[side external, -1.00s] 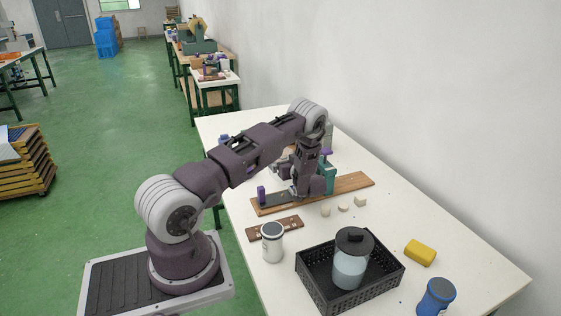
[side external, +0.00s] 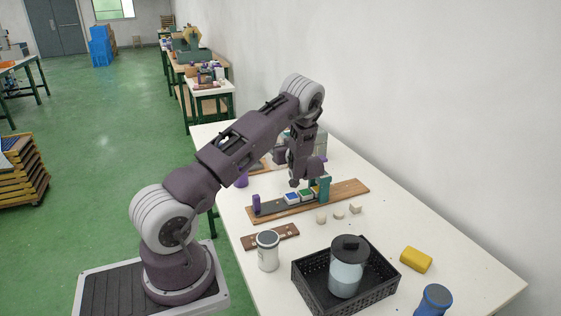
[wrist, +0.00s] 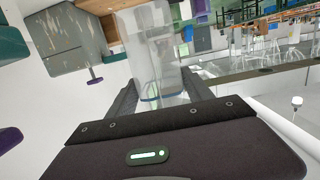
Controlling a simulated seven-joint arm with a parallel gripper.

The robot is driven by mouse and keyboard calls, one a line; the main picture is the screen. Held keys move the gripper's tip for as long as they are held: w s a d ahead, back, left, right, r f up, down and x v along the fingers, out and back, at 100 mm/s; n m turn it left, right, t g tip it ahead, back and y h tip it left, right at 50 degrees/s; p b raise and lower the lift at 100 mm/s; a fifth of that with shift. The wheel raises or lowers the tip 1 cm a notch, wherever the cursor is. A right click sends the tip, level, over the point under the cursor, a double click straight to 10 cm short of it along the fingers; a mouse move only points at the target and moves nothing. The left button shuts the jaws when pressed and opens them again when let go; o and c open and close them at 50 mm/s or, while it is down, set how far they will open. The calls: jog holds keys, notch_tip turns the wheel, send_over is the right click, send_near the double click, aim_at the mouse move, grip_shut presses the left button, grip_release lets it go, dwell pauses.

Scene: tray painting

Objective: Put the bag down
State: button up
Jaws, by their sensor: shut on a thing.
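In the wrist view a clear, see-through bag (wrist: 150,45) stands out from between the two dark fingers of my gripper (wrist: 160,88). A dark line crosses it low down, close to the fingers. My gripper is shut on it. In the side view my gripper (side external: 296,178) is above the table, over the far part of the long wooden board.
A wooden board (side external: 275,211) holds small paint blocks and a purple upright. A black basket (side external: 305,280) holds a lidded jar (side external: 346,275). White table is bare at the right.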

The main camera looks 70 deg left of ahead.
notch_tip(320, 180, up, 13)
jog(key=w+d+f+m+t+h, duration=0.1)
jog(key=w+d+m+t+h, duration=0.5)
jog(key=w+d+m+t, duration=0.8)
jog(key=s+d+m+t+h, duration=0.3)
jog(key=d+h, duration=0.7)
jog(key=d, duration=0.9)
jog(key=shift+m+g, duration=0.3)
jog(key=shift+m, duration=0.1)
jog(key=f, duration=2)
jog(key=shift+w+d+f, duration=0.15)
jog(key=shift+d, duration=0.2)
jog(key=shift+f, duration=0.15)
jog(key=o, duration=1.3)
